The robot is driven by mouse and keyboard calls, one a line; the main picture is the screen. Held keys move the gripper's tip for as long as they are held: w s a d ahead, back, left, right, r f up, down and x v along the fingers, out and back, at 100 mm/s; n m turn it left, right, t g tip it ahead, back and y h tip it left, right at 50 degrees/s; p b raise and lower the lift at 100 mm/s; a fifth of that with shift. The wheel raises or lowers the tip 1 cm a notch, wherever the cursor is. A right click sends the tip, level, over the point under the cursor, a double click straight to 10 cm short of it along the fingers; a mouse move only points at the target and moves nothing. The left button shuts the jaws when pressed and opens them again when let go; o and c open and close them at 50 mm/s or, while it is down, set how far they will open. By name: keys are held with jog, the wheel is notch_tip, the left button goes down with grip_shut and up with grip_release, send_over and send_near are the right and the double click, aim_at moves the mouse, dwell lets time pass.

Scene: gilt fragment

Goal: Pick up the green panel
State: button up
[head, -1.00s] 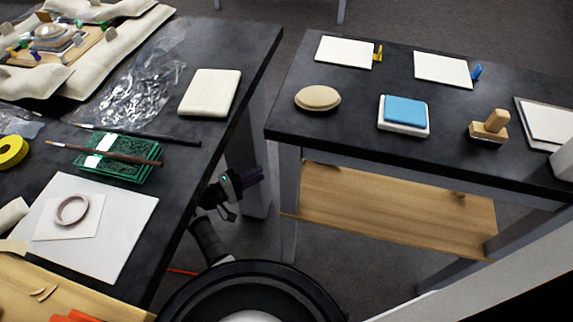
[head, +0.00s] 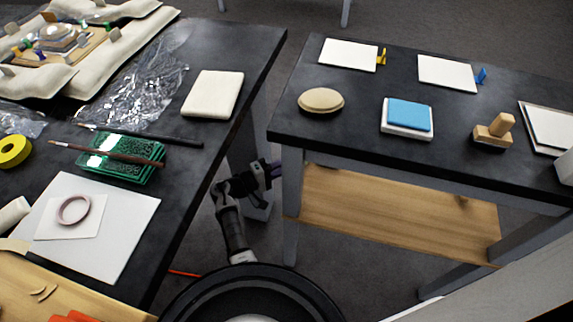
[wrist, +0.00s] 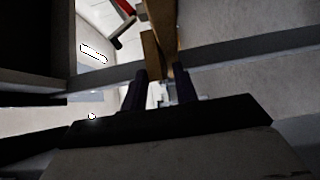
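The green panel (head: 128,157) is an ornate, openwork green piece on the left table, apparently stacked in layers, with a pale shiny patch at its left. A brush with a brown handle (head: 112,153) lies across its top, and a dark rod (head: 150,136) lies just behind it. My gripper (head: 274,169) is low in the gap between the two tables, to the right of the panel and apart from it. In the wrist view its two dark fingers (wrist: 162,88) stand apart with nothing seen held between them. The panel is not visible in the wrist view.
The left table (head: 190,165) also holds a cream block (head: 212,95), crumpled clear film (head: 140,75), yellow tape (head: 14,151) and a white sheet with a ring (head: 74,210). The right table (head: 350,110) has a wooden shelf (head: 400,212) below. Its edge is close to my gripper.

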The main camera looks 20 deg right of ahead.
jog(key=shift+c, duration=0.3)
grip_shut()
notch_tip(320, 180, up, 2)
jog(key=shift+r+p, duration=0.25)
jog(key=shift+p, duration=0.7)
jog(key=s+a+r+p, duration=0.1)
jog(key=a+r+p, duration=0.1)
jog(key=a, duration=0.5)
jog(key=s+a+r+p, duration=0.1)
jog(key=a+r, duration=0.2)
jog(key=a, duration=0.3)
jog(key=shift+s+a+p, duration=0.35)
jog(key=shift+a, duration=0.05)
